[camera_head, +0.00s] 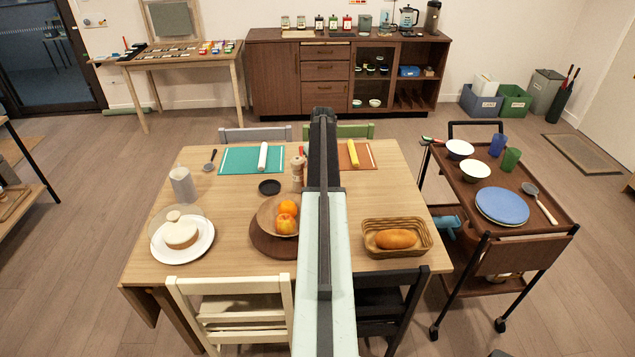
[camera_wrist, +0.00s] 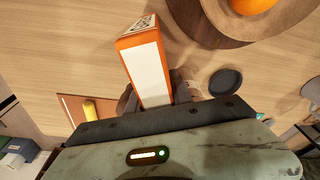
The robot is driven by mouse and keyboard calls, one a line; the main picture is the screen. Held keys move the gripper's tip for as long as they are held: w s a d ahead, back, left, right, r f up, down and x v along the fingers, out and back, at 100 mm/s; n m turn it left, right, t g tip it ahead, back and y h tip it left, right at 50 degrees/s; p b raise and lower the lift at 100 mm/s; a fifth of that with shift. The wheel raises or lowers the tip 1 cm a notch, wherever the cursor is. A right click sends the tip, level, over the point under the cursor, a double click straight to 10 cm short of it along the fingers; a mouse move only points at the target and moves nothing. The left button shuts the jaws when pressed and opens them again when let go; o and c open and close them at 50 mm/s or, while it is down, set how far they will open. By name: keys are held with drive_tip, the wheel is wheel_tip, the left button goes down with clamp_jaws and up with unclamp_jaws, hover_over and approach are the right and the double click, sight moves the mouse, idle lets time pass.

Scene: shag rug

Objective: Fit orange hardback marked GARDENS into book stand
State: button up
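The orange hardback (camera_wrist: 146,69) shows in the wrist view with its white page edges towards the camera. The book is held above the wooden dining table. In the head view my arm reaches out over the table and largely hides the gripper and book. I cannot make out a book stand in either view.
The dining table (camera_head: 222,182) carries a fruit bowl (camera_head: 266,213), a domed cake plate (camera_head: 183,250), a bread basket (camera_head: 428,246) and a black coaster (camera_head: 269,187). Chairs stand around it. A loaded trolley (camera_head: 529,221) is at the right. A sideboard (camera_head: 279,82) stands at the back.

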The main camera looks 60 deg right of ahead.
clamp_jaws()
idle(1.3)
drive_tip(key=shift+r, duration=0.1)
